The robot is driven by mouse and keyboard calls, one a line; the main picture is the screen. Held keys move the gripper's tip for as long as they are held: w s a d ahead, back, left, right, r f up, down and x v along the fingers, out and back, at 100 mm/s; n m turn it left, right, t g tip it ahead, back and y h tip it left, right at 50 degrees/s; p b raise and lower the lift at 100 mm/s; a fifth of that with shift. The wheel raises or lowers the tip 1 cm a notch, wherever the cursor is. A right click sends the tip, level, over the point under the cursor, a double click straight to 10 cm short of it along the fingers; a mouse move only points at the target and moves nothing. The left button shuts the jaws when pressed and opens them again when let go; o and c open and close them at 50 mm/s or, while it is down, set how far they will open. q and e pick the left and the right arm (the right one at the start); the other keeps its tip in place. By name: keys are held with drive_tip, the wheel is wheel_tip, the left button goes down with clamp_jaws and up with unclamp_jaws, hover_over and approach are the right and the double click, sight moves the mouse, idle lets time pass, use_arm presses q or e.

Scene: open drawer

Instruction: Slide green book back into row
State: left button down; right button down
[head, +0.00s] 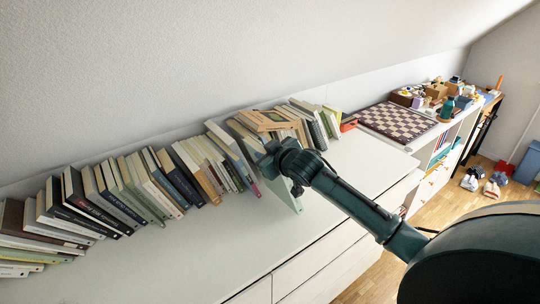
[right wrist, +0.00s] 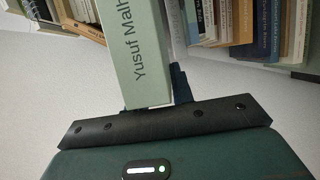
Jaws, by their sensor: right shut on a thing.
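The green book (right wrist: 138,55) is pale green, with "Yusuf Malh…" readable on its spine in the right wrist view. In the head view its pale cover (head: 291,197) shows below my right gripper (head: 281,158), sticking out in front of the row. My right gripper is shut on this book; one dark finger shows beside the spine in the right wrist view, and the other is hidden. The row of books (head: 140,185) leans along the wall on the white cabinet. The gripper and arm hide part of the row around the held book. My left gripper is not in view.
The white cabinet top (head: 190,250) is clear in front of the row. A wooden box-like item (head: 268,121) lies on books behind my gripper. A chessboard (head: 397,122) and small toys (head: 430,95) stand to the right. Drawer fronts (head: 325,262) run below the top's edge.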

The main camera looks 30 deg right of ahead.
sight(247, 137)
drive_tip(key=shift+w+r, duration=0.2)
drive_tip(key=shift+w, duration=1.2)
drive_tip(key=shift+a, duration=0.1)
drive_tip(key=shift+w+b, duration=0.3)
drive_tip(key=shift+w, duration=1)
drive_tip(key=shift+w+a, duration=0.15)
drive_tip(key=shift+w, duration=0.75)
drive_tip(key=shift+w+b, duration=0.3)
drive_tip(key=shift+w, duration=0.15)
drive_tip(key=shift+w, duration=0.1)
